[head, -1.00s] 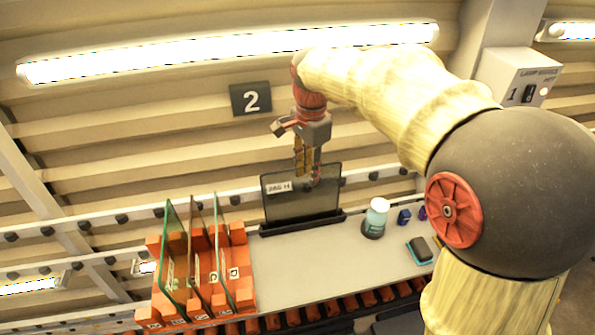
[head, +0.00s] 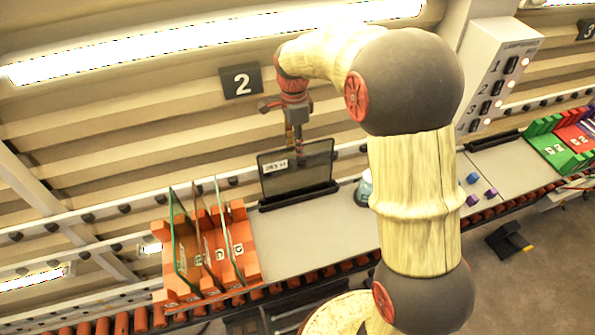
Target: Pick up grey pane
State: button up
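A dark grey, see-through pane (head: 312,172) stands upright in a black slotted stand (head: 300,196) on the light worktop. A white label is on its upper left. My gripper (head: 299,152) points down at the pane's top edge, near the middle. Its fingers overlap the top edge in the picture. I cannot tell whether they touch the pane or how far apart they are. An orange rack (head: 245,262) to the left holds several upright panes, among them a greenish one (head: 180,245) and a brownish one (head: 205,250).
A bottle (head: 364,188) stands right of the black stand, partly hidden by my arm. Green (head: 550,145) and red racks stand at far right. A switch box (head: 497,70) hangs above.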

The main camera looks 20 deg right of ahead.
jog(key=shift+s+f, duration=0.15)
jog(key=shift+f, duration=0.25)
jog(key=shift+c, duration=0.6)
grip_shut()
jog(key=shift+r, duration=0.1)
dwell(0.3)
